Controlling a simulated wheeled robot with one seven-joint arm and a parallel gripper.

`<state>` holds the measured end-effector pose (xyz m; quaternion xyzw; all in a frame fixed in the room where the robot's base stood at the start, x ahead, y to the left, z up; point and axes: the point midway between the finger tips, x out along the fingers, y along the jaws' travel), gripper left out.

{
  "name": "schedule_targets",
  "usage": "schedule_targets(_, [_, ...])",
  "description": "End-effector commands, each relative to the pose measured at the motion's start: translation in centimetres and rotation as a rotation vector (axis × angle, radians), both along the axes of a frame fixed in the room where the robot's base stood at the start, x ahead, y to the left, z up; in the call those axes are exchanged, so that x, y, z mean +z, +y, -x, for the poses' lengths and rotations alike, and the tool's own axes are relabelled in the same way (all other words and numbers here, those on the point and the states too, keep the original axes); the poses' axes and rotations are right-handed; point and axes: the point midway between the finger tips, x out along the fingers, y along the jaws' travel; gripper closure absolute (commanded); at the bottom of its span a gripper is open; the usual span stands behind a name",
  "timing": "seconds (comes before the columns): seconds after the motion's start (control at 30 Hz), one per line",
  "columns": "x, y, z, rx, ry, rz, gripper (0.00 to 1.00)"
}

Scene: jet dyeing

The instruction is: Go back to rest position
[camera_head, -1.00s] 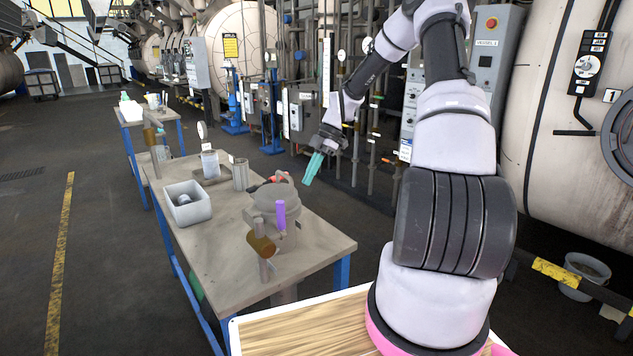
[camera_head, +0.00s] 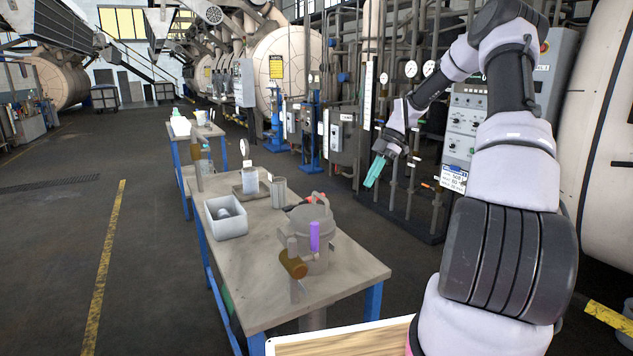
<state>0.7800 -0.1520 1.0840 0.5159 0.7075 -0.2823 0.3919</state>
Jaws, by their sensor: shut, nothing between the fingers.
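My gripper (camera_head: 375,170) has teal fingers, which are closed together with nothing visible between them. It points down and left, in the air to the right of the workbench (camera_head: 345,262) and apart from everything on it. My white and dark arm rises on the right side of the picture and bends over to the gripper.
The bench bears a grey lidded pot (camera_head: 312,235) with a purple handle (camera_head: 314,237), a pale bin (camera_head: 226,219), a metal cup (camera_head: 278,193) and a clear beaker (camera_head: 250,181). Pipes and a control panel (camera_head: 465,125) stand behind my arm. The floor (camera_head: 145,250) at left is clear.

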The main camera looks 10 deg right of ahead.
Motion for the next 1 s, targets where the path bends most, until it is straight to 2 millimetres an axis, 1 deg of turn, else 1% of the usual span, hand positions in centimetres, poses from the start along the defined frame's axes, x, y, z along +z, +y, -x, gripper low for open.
schedule_targets(0.07, [0.7, 0.4, 0.2, -0.018, 0.007, 0.022, 1.00])
schedule_targets(0.17, [2.4, 1.3, 1.1, -0.086, 0.033, 0.088, 1.00])
schedule_targets(0.27, [5.1, 2.6, 2.6, -0.215, 0.067, 0.186, 1.00])
schedule_targets(0.3, [6.3, 3.1, 3.4, -0.282, 0.079, 0.227, 1.00])
schedule_targets(0.37, [8.1, 3.9, 4.6, -0.387, 0.090, 0.282, 1.00])
schedule_targets(0.5, [12.1, 5.5, 7.9, -0.647, 0.098, 0.372, 1.00])
schedule_targets(0.67, [16.2, 6.9, 12.1, -0.968, 0.085, 0.403, 1.00])
schedule_targets(0.8, [19.4, 8.0, 16.2, -1.254, 0.075, 0.357, 1.00])
schedule_targets(0.87, [20.5, 8.3, 18.1, -1.375, 0.077, 0.317, 1.00])
schedule_targets(1.0, [22.7, 8.9, 22.4, -1.644, 0.105, 0.175, 1.00])
